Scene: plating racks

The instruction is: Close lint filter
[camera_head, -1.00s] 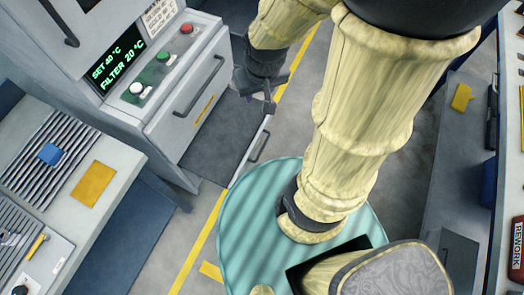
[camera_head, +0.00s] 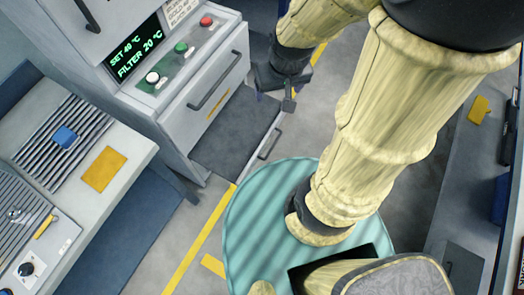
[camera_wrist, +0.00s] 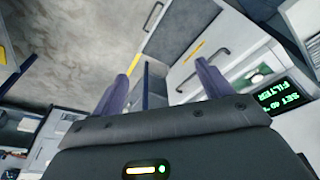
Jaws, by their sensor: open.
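The grey machine (camera_head: 180,125) stands at the upper left in the head view, with a display reading SET 40 °C and FILTER 20 °C. Low at its front a dark, flat drawer-like part (camera_head: 235,130) juts out, ending in a narrow light front with a handle (camera_head: 270,146). I take this to be the lint filter, pulled out. Its dark top (camera_wrist: 180,35) and front handle (camera_wrist: 153,16) also show in the wrist view. My gripper (camera_head: 277,98) is open and empty, near the front end of this part and apart from its handle. Both fingers (camera_wrist: 166,68) show in the wrist view.
A panel with its own handle (camera_head: 213,82) sits above the pulled-out part. A bench (camera_head: 130,150) with a blue block (camera_head: 64,137) and a yellow pad (camera_head: 104,169) stands at the left. Grey floor with yellow lines (camera_head: 200,245) lies between; another counter is at the right.

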